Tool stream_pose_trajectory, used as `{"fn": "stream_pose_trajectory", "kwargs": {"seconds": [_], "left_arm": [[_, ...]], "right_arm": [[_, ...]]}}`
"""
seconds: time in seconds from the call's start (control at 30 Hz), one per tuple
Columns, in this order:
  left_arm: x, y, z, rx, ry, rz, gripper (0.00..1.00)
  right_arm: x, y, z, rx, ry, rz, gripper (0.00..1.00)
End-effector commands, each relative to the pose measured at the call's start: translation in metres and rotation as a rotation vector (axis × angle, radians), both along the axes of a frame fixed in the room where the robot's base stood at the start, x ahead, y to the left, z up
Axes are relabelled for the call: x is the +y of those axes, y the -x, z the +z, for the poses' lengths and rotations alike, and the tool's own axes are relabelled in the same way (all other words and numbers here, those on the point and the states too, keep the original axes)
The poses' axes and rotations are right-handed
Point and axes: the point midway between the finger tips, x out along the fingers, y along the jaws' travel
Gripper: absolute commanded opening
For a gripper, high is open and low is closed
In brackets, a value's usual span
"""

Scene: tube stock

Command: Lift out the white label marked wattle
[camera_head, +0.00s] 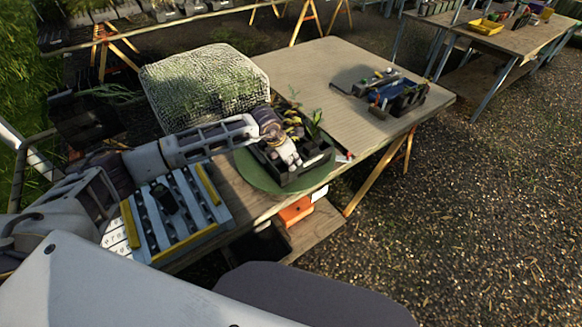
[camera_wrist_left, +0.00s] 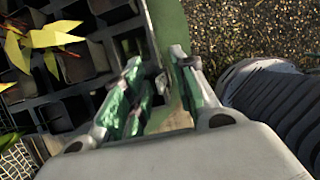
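My left gripper (camera_head: 289,158) is over the black cell tray (camera_head: 290,179) in the head view. In the left wrist view its green-padded fingers (camera_wrist_left: 163,92) are apart, with a gap between them at the edge of the tray (camera_wrist_left: 60,112). Yellow-leaved seedlings (camera_wrist_left: 42,40) stand in some of its cells. A small white piece with a red end (camera_head: 345,157) lies just right of the tray in the head view; I cannot read any writing on it. No label marked wattle can be made out. My right gripper is out of view.
The tray sits on a round green mat (camera_head: 250,171) on the wooden table (camera_head: 305,70). A mesh-covered mound (camera_head: 203,82) stands behind left. A dark tool caddy (camera_head: 408,98) is at the far right. A slatted rack (camera_head: 140,228) is at the near left. The table middle is clear.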

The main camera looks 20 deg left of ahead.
Motion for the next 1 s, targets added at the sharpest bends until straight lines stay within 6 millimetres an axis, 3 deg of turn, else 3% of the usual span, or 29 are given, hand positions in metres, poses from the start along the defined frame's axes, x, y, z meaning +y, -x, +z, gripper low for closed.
{"fn": "stream_pose_trajectory", "kwargs": {"seconds": [0.37, 0.6, 1.0], "left_arm": [[0.0001, 0.0001, -0.0001, 0.000, 0.000, 0.000, 0.27], [0.0001, 0.0001, 0.0001, 0.000, 0.000, 0.000, 0.00], [0.0001, 0.0002, 0.0002, 0.000, 0.000, 0.000, 0.00]], "right_arm": [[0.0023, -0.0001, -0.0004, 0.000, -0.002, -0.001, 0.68], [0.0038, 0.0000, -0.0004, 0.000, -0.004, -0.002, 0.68], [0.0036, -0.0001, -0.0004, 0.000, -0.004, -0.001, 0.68]]}}
